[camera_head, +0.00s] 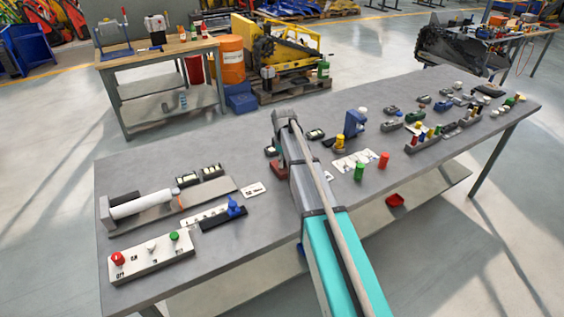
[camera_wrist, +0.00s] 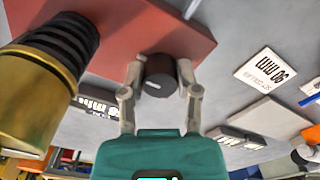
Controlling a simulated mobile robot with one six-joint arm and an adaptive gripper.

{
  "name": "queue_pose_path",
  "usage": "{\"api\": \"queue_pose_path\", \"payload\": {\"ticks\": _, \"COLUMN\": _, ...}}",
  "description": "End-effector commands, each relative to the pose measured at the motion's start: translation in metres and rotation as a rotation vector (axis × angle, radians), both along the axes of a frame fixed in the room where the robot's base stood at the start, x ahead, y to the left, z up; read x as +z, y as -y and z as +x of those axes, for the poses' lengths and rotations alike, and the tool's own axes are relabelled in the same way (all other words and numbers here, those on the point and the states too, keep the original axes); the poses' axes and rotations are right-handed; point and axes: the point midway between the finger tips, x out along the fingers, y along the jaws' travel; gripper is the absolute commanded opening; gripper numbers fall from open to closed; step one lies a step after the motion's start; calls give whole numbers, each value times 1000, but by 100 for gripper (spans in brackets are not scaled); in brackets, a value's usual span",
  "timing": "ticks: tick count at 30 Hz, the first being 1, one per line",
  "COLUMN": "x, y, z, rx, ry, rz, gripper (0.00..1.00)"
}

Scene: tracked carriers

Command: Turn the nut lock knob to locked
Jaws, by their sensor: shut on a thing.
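The knob (camera_wrist: 158,82) is a short dark cylinder with a small white mark on its end face, in the middle of the wrist view. It sits at a red-brown block (camera_wrist: 165,30). My gripper (camera_wrist: 160,68) is shut on the knob, one pale finger on each side. In the head view my arm covers the knob and gripper; a dark red piece (camera_head: 275,168) shows just left of the arm. No lock lettering is readable at the knob.
A large brass and black ribbed part (camera_wrist: 45,75) stands close left of my gripper in the wrist view. A white card marked 80 mm (camera_wrist: 268,70) lies to the right. In the head view, a button panel (camera_head: 150,262) is at the bench's front left.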

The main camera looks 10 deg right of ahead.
Motion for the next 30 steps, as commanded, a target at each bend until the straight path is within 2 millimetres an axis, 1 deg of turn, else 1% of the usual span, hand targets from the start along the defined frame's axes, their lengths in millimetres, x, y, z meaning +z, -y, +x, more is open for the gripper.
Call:
{"api": "queue_pose_path", "payload": {"ticks": 1, "x": 0, "y": -4, "z": 3, "rx": 19, "ry": 6, "rz": 8, "gripper": 0}}
{"api": "queue_pose_path", "payload": {"ticks": 6, "x": 0, "y": -5, "z": 3, "rx": 51, "ry": 7, "rz": 8, "gripper": 0}}
{"api": "queue_pose_path", "payload": {"ticks": 17, "x": 0, "y": -6, "z": 2, "rx": 56, "ry": 6, "rz": 9, "gripper": 0}}
{"api": "queue_pose_path", "payload": {"ticks": 18, "x": 0, "y": -6, "z": 2, "rx": 56, "ry": 6, "rz": 8, "gripper": 46}}
{"api": "queue_pose_path", "payload": {"ticks": 20, "x": 0, "y": -5, "z": 2, "rx": 56, "ry": 6, "rz": 8, "gripper": 57}}
{"api": "queue_pose_path", "payload": {"ticks": 21, "x": 0, "y": -5, "z": 2, "rx": 56, "ry": 5, "rz": 8, "gripper": 64}}
{"api": "queue_pose_path", "payload": {"ticks": 23, "x": 0, "y": -4, "z": 1, "rx": 55, "ry": 4, "rz": 7, "gripper": 75}}
{"api": "queue_pose_path", "payload": {"ticks": 30, "x": 0, "y": -3, "z": 1, "rx": 53, "ry": 2, "rz": 5, "gripper": 76}}
